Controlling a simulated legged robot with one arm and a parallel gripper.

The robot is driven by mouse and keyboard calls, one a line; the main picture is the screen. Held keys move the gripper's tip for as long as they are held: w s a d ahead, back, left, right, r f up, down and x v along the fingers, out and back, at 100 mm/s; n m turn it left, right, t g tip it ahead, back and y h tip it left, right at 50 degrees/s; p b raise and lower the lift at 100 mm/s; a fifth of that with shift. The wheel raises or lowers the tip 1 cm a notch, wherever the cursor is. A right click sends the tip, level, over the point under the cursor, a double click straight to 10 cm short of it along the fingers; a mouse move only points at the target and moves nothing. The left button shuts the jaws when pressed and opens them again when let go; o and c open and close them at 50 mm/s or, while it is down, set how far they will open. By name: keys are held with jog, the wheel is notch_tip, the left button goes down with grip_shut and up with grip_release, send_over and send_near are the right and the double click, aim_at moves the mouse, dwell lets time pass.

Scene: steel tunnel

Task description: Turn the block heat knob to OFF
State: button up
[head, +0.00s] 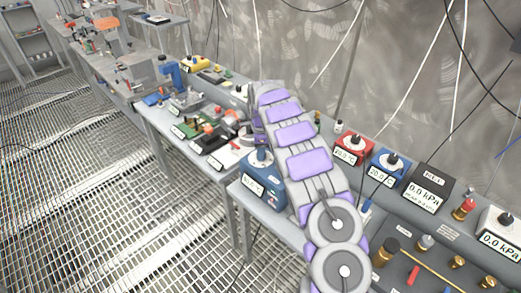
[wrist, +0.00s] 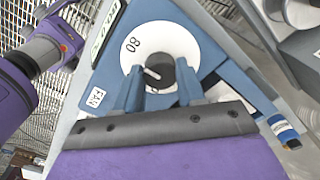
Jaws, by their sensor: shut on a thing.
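The block heat knob (wrist: 160,72) is a dark round knob with a pale pointer line, on a white dial (wrist: 133,45) marked 80. It sits on top of a blue heater box (wrist: 212,52), which also stands on the bench in the head view (head: 262,188). My gripper (wrist: 160,84) is over the box, its two blue fingers on either side of the knob and shut on it. The fingers and palm hide the near part of the dial, so I cannot read an OFF mark. In the head view my arm hides the fingers.
A FAN label (wrist: 95,97) and a display (wrist: 104,24) are on the box. To the right stand a red box (head: 353,149), a blue box (head: 388,166) and a black pressure box (head: 427,189). Cables hang along the wall.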

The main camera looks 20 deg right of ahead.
jog(key=n+p, duration=0.3)
jog(key=shift+r+n, duration=0.25)
jog(key=shift+n, duration=0.05)
jog(key=n+p, duration=0.3)
jog(key=n, duration=0.2)
jog(key=shift+n, duration=0.3)
jog(key=n+p, duration=0.1)
jog(key=n, duration=0.3)
jog(key=shift+w+n+p, duration=0.1)
jog(key=shift+n+p, duration=0.2)
jog(key=shift+p, duration=0.05)
jog(key=n+p, duration=0.1)
jog(key=n, duration=0.3)
jog(key=shift+d, duration=0.1)
jog(key=n+p, duration=0.1)
jog(key=n, duration=0.8)
jog(key=n+p, duration=0.1)
jog(key=n, duration=0.4)
jog(key=shift+d+n, duration=0.1)
jog(key=shift+n, duration=1.6)
